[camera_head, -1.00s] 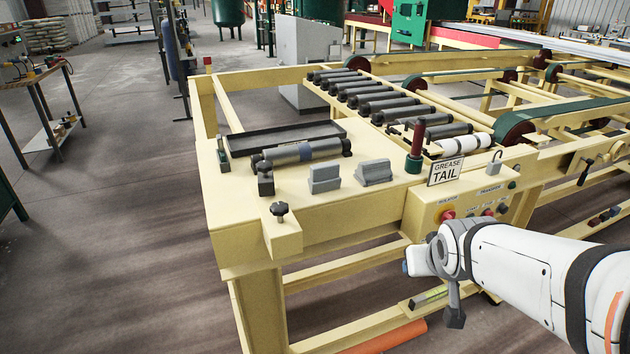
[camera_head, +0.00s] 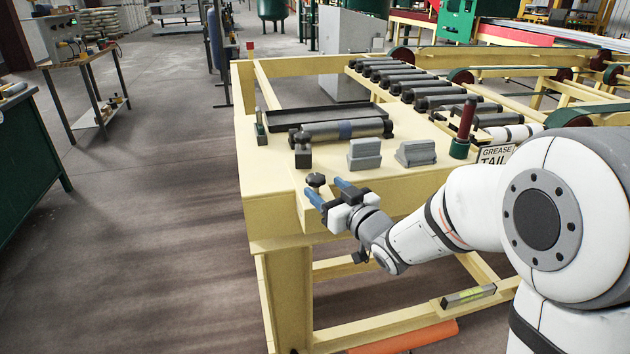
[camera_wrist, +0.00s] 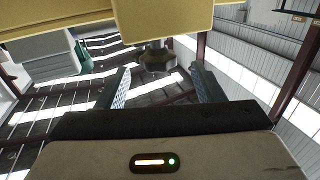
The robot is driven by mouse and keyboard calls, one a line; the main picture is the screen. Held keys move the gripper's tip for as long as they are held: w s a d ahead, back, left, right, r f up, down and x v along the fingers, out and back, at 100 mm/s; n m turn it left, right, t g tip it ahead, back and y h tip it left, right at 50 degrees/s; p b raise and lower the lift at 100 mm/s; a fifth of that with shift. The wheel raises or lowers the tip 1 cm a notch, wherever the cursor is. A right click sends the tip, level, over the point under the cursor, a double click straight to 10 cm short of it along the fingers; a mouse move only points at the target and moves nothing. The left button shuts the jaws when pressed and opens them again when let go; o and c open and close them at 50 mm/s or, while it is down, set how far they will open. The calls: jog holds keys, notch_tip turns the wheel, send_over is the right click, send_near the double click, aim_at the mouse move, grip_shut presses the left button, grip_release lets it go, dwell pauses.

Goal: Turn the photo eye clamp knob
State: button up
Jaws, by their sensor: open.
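Behind the knob stand a small dark block (camera_head: 303,152) and a grey roller (camera_head: 335,132). Two grey blocks (camera_head: 364,154) and a red-handled post (camera_head: 465,128) are to the right. A level (camera_head: 468,295) lies on a lower beam.

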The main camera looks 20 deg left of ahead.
aim_at(321, 185)
jog(key=x, duration=0.5)
jog(key=c, duration=0.9)
jog(key=shift+a, duration=0.3)
jog(key=shift+c, duration=0.3)
jog(key=shift+d, duration=0.2)
jog(key=shift+w+f+g, duration=0.1)
jog(key=shift+g, duration=0.2)
